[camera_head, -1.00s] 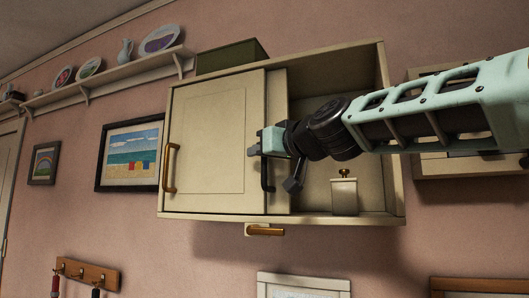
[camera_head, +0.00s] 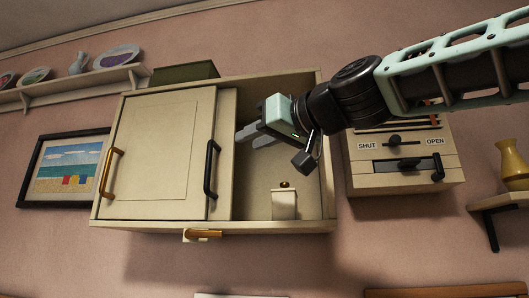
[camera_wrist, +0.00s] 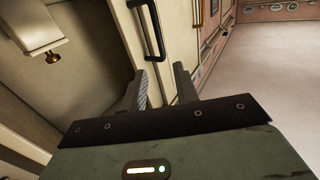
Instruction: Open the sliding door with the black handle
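The wall cabinet (camera_head: 230,228) has two sliding doors, both at the left. The door with the black handle (camera_head: 226,150) sits mostly behind the front door with the brass handle (camera_head: 106,172). The right part of the cabinet is open. The black handle (camera_head: 211,168) is upright at that door's right side; it also shows in the wrist view (camera_wrist: 150,28). My gripper (camera_head: 243,138) is in front of the opening, right of the black handle and apart from it. Its fingers (camera_wrist: 160,88) are spread with nothing between them.
A small cream canister (camera_head: 284,205) with a brass knob stands inside the opening. A panel box (camera_head: 400,165) marked SHUT and OPEN is on the wall at right. A green box (camera_head: 186,72) lies on top.

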